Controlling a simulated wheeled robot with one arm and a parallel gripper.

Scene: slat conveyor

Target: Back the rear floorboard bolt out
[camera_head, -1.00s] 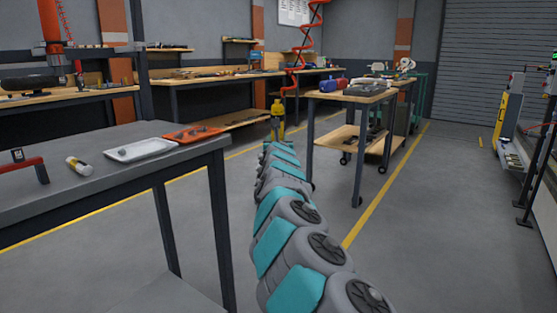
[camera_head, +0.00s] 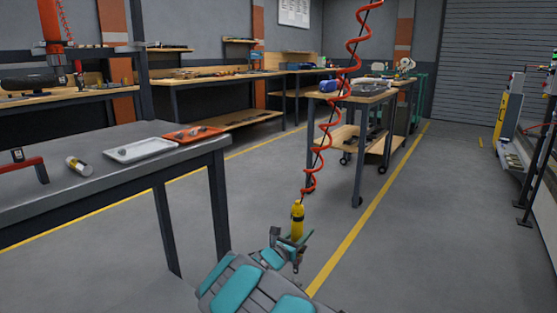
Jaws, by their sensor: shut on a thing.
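A yellow power tool (camera_head: 297,216) with a dark band hangs upright from a stretched red coiled hose (camera_head: 331,120), low in the middle of the picture. My gripper (camera_head: 298,241) is at the tool's lower part and is shut on it. The tool's lower end is partly hidden by my gripper and arm. It is held above open floor, apart from the tables. No floorboard bolt can be made out in this view.
A wheeled wooden cart (camera_head: 358,97) stands behind the hose. The floor to the right of the tool is clear.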

